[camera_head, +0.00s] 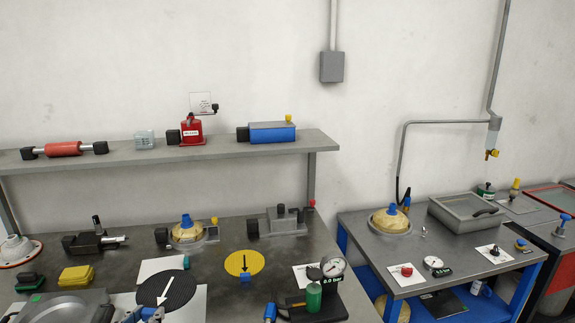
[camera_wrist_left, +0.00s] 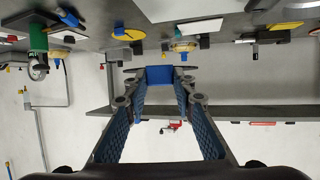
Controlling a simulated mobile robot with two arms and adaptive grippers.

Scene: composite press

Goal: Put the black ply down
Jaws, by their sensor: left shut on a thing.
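The black ply (camera_head: 167,288) is a dark round disc with a white arrow, at the lower left in the head view. My left gripper (camera_head: 147,313) is at its lower-left edge, shut on its blue tab. In the left wrist view, the blue tab (camera_wrist_left: 172,77) shows between the fingertips of my left gripper (camera_wrist_left: 160,79); the black disc itself is hard to make out there. The ply overlaps a white sheet (camera_head: 192,308) in the head view. I cannot tell whether it touches the sheet or hangs above it. My right gripper is not in view.
A yellow disc (camera_head: 244,262) with a blue tab lies right of the ply. A second white sheet (camera_head: 160,266) lies behind it. A green cylinder (camera_head: 314,296) and gauge (camera_head: 333,267) stand farther right. A shelf (camera_head: 230,146) runs behind.

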